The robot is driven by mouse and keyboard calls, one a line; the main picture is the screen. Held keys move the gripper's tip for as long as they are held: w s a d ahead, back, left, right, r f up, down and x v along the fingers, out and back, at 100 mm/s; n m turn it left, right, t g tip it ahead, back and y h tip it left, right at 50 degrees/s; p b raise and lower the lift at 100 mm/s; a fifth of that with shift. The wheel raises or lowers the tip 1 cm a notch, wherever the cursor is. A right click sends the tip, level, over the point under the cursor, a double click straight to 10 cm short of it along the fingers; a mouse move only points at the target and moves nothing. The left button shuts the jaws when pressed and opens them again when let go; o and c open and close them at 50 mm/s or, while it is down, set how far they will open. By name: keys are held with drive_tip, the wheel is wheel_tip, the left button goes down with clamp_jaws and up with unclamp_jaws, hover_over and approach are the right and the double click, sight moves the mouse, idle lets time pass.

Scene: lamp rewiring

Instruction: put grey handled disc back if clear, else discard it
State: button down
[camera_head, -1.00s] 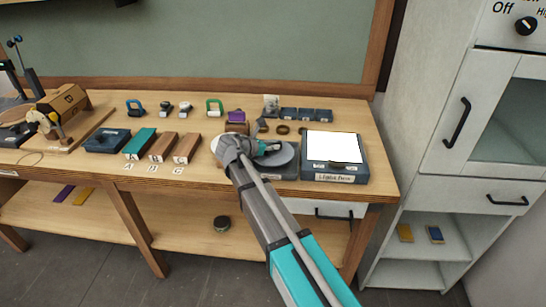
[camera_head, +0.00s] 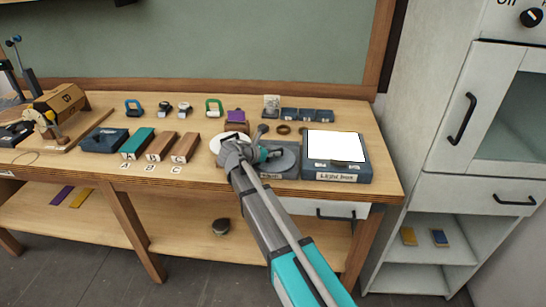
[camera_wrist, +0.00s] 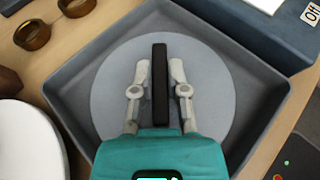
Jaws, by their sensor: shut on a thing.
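The grey disc (camera_wrist: 110,85) is round and pale, with a dark upright bar handle (camera_wrist: 160,85) across its middle. It sits within the walls of a shallow grey tray (camera_wrist: 265,95); I cannot tell whether it touches the tray floor. My gripper (camera_wrist: 160,78) is shut on the handle, one finger on each side. In the head view my gripper (camera_head: 268,155) is over the disc (camera_head: 286,160), and my wrist hides its left part. The light box (camera_head: 335,175) stands just right of the tray, with a bright white top.
A white round dish (camera_head: 226,139) is close on the tray's left. Brown rings (camera_head: 284,129) lie behind it. Blocks marked A, B and C (camera_head: 160,146) are further left. Small dark bins (camera_head: 306,115) stand at the back. A cabinet (camera_head: 450,130) rises at the right.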

drive_tip(key=shift+f, duration=0.15)
drive_tip(key=c, duration=0.6)
unclamp_jaws()
drive_tip(key=shift+c, duration=0.2)
drive_tip(key=shift+s+a+r+p, duration=0.35)
drive_tip(key=shift+r, duration=0.05)
drive_tip(key=p+v, duration=0.4)
drive_tip(key=v, duration=0.7)
drive_tip(key=shift+d, duration=0.1)
